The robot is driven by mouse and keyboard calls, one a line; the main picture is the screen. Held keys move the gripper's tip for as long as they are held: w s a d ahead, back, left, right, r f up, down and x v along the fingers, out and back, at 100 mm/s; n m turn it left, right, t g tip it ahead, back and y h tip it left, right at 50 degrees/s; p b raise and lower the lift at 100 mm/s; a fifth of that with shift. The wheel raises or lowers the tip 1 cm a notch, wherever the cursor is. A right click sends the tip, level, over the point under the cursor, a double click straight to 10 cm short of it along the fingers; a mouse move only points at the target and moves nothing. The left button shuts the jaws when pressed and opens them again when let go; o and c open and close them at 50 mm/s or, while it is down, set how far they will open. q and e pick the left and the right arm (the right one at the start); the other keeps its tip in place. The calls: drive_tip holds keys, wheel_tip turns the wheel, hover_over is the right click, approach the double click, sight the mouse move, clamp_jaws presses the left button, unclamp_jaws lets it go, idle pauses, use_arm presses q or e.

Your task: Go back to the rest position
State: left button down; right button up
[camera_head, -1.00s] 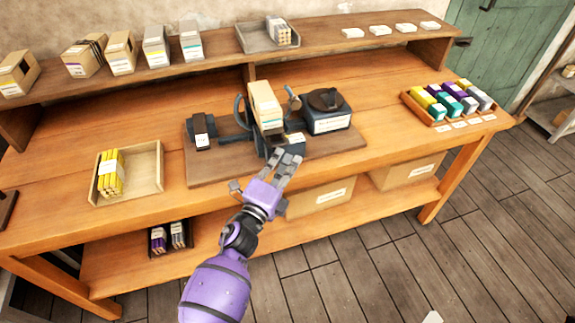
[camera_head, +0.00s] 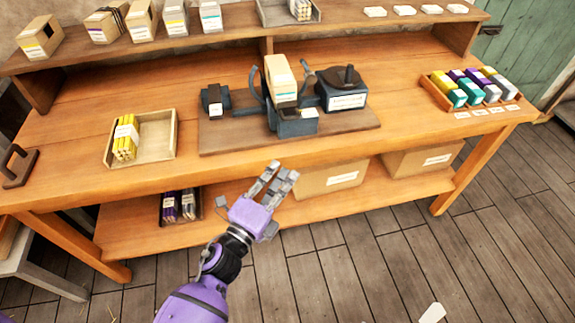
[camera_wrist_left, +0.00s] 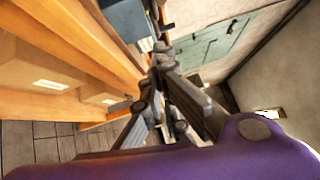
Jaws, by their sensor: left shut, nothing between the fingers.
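My left gripper (camera_head: 277,174), purple with grey fingers, is in front of the workbench's front edge in the head view. It is shut and empty, clear of the bench. Its fingers (camera_wrist_left: 160,65) also show close up in the left wrist view. The handwheel press (camera_head: 291,120) stands on a dark wooden board (camera_head: 225,143) on the bench, apart from my gripper. A tan box-shaped part (camera_head: 280,78) rises at the press.
A wooden tray (camera_head: 168,150) with yellow bundles (camera_head: 125,137) sits left on the workbench (camera_head: 400,130). A tray of coloured packs (camera_head: 470,88) sits right. Cardboard boxes (camera_head: 330,180) stand on the lower shelf. The plank floor (camera_head: 380,260) before the bench is largely clear.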

drive_tip(key=shift+d, duration=0.1)
use_arm(q)
drive_tip(key=s+a+f+n+g+y+p, duration=0.1)
drive_tip(key=s+a+f+n+y, duration=0.15)
drive_tip(key=a+f+n, duration=0.4)
drive_tip(key=s+a+f+n+g+y, duration=0.1)
drive_tip(key=s+a+f+n+y, duration=0.2)
drive_tip(key=n, duration=0.6)
drive_tip(key=s+a+f+n+g+y+p, duration=0.1)
drive_tip(key=s+a+f+n+g, duration=0.1)
drive_tip(key=s, duration=1)
drive_tip(key=s+a+f+n+g+y+p, duration=0.1)
drive_tip(key=s+f+n+g, duration=0.3)
drive_tip(key=s, duration=0.8)
wheel_tip(320, 180, down, 4)
drive_tip(key=a+n, duration=0.1)
drive_tip(key=n, duration=0.1)
drive_tip(key=shift+s+a+r+n+g+y+p, duration=0.2)
drive_tip(key=shift+s+a+n+g+y+p, duration=0.05)
drive_tip(key=shift+s+n+g+y+p, duration=0.15)
use_arm(e)
drive_tip(key=r, duration=0.1)
drive_tip(key=a+r, duration=0.1)
drive_tip(key=r, duration=0.1)
drive_tip(key=shift+w, duration=0.15)
drive_tip(key=shift+w+r, duration=0.15)
drive_tip(key=shift+w+a+r, duration=0.15)
drive_tip(key=shift+w, duration=0.3)
